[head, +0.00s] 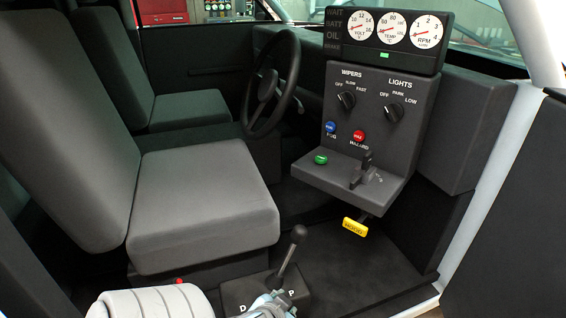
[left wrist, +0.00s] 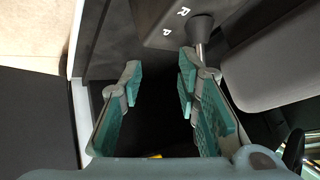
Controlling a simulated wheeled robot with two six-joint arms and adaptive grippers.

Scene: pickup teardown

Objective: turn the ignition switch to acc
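A dark upright handle, apparently the ignition switch (head: 361,170), stands on the lower ledge of the dark control panel (head: 391,100) in the head view. Its position marks are too small to read. My left gripper shows in the left wrist view (left wrist: 160,80), with its two teal-padded fingers apart and nothing between them. In the head view only a small grey part of it (head: 272,304) shows at the bottom edge, by the shifter and well below the ignition switch. The switch is not visible in the left wrist view. My right gripper is in neither view.
The gear shifter (head: 291,255) rises from its D–P base; its lever (left wrist: 201,35) is close to my left gripper's fingers. A yellow hood handle (head: 355,227) hangs below the panel. The seat (head: 205,195) and steering wheel (head: 270,88) are left of the panel.

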